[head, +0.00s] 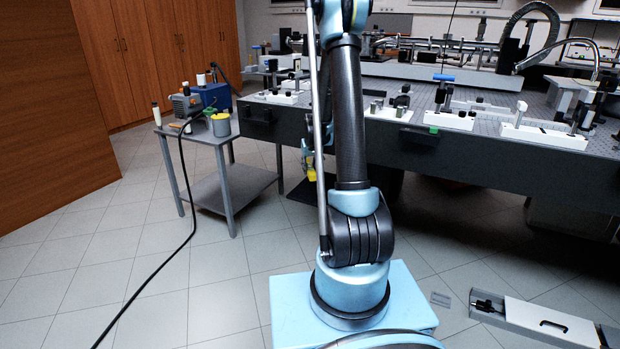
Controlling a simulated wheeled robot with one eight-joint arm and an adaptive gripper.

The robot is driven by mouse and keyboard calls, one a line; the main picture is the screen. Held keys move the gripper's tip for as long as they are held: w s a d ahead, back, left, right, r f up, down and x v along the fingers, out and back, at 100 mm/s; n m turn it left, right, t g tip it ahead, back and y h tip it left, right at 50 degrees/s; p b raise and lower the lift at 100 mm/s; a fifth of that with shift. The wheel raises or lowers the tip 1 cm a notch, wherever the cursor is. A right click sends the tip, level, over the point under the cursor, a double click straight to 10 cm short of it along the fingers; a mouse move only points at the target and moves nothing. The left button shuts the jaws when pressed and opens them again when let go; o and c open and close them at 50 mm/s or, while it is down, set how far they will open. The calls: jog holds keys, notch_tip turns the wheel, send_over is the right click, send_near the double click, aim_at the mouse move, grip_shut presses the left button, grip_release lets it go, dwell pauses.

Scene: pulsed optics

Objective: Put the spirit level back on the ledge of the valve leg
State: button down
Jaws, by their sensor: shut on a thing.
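My arm stands in the middle of the head view and hides much of what is behind it. My gripper (306,157) shows only in part, low beside the front of the optical table. It is shut on a small yellow thing (312,176), which looks like the spirit level. Its far side and the fingertips are too small and covered to make out. A dark leg (388,186) under the table, right of my arm, may be the valve leg. Its ledge cannot be made out.
The optical table (480,163) carries several mounts and white rail blocks. A grey side cart (205,138) with tins and a blue box stands left. A black cable (189,220) crosses the floor. An open white drawer-like case (537,318) lies at lower right.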

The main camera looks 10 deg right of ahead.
aim_at(313, 171)
jog(key=n, duration=0.1)
jog(key=f+n+y, duration=0.1)
jog(key=n, duration=0.1)
jog(key=s+f+n, duration=0.1)
jog(key=shift+s+d+n+y, duration=0.1)
jog(key=shift+d+n+y, duration=0.1)
jog(key=shift+n+y, duration=0.2)
jog(key=n, duration=0.2)
jog(key=s+n+g+y, duration=0.1)
jog(key=f+n, duration=0.1)
jog(key=n, duration=0.1)
jog(key=shift+s+a+n+g+y, duration=0.2)
jog(key=shift+n+g+y, duration=0.1)
jog(key=shift+g, duration=0.1)
jog(key=shift+f, duration=2.1)
jog(key=shift+s+d, duration=0.1)
jog(key=shift+s, duration=0.1)
jog(key=shift+f, duration=0.15)
jog(key=shift+f, duration=1.25)
jog(key=shift+f, duration=0.35)
